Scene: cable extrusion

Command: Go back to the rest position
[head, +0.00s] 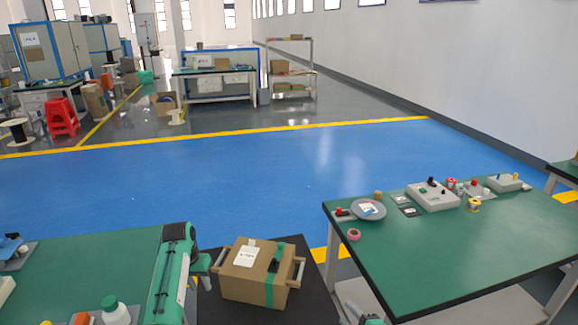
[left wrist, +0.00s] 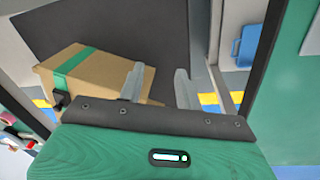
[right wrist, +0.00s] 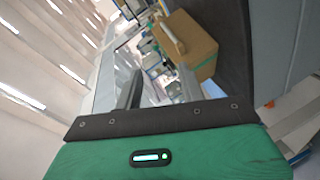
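My left gripper (left wrist: 159,84) is open in the left wrist view, with its two grey fingers apart and nothing between them. A brown cardboard box (head: 260,274) with green tape, a white label and side handles sits on a dark surface in the head view. The box also shows in the left wrist view (left wrist: 92,82), behind and left of the fingers. My right gripper (right wrist: 160,90) is open and empty in the right wrist view, with the box (right wrist: 190,50) beyond its fingers. In the head view, only a small part of the right gripper (head: 370,319) shows at the bottom edge.
A green-topped table (head: 450,250) stands at the right, with a grey disc (head: 368,210), tape rolls and a control box (head: 433,195). The blue floor (head: 250,175) beyond is clear.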

